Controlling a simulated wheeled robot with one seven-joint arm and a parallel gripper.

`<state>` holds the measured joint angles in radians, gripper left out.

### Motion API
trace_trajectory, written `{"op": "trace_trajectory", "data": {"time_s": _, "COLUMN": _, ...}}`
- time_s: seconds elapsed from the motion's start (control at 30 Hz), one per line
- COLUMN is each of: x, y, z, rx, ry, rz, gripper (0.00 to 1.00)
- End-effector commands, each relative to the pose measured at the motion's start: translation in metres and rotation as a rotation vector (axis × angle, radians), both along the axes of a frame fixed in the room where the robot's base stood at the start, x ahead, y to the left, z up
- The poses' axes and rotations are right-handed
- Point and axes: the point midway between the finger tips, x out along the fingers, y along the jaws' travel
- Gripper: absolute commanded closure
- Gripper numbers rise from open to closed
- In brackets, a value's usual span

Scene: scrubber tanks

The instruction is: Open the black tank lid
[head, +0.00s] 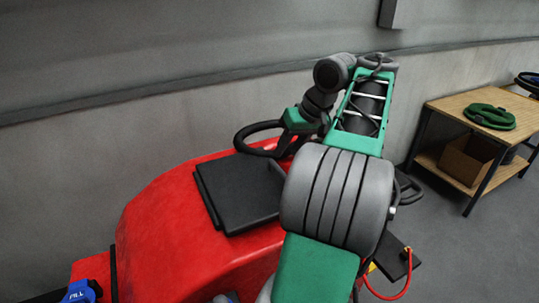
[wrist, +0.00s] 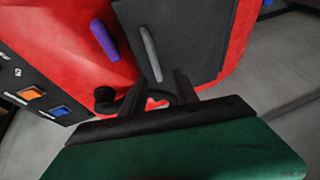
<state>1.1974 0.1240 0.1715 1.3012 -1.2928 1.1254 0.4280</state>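The black tank lid (head: 243,190) lies flat, looking closed, on top of the red scrubber body (head: 165,220) in the head view. In the wrist view, a black panel that looks like the lid (wrist: 195,35) carries a grey bar handle (wrist: 151,54). My gripper (wrist: 160,88) is open, its two dark fingers spread apart with nothing held between them. Its fingers point toward the lower edge of the black panel, below the grey handle. Whether they touch it is unclear. In the head view my arm covers the lid's right side, and the fingertips are hard to make out.
A purple handle (wrist: 105,40) sits left of the grey one on the red body. A black panel with orange (wrist: 31,93) and blue buttons is farther left. A black steering wheel (head: 240,136) stands behind the lid. A wooden table (head: 462,108) stands at right; a wall runs behind.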

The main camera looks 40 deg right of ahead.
Motion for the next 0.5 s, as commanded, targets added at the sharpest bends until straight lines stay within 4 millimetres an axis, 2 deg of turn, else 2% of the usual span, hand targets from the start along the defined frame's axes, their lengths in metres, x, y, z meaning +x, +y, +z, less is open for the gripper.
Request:
{"op": "trace_trajectory", "data": {"time_s": 0.03, "x": -0.006, "y": -0.008, "z": -0.002, "rx": -0.001, "ry": 0.002, "rz": -0.006, "gripper": 0.64}}
{"op": "trace_trajectory", "data": {"time_s": 0.13, "x": -0.006, "y": -0.010, "z": -0.014, "rx": -0.001, "ry": 0.003, "rz": -0.008, "gripper": 0.64}}
{"op": "trace_trajectory", "data": {"time_s": 0.33, "x": 0.009, "y": -0.008, "z": -0.051, "rx": 0.000, "ry": 0.003, "rz": -0.010, "gripper": 0.64}}
{"op": "trace_trajectory", "data": {"time_s": 0.5, "x": 0.020, "y": -0.007, "z": -0.069, "rx": -0.002, "ry": 0.002, "rz": -0.010, "gripper": 0.64}}
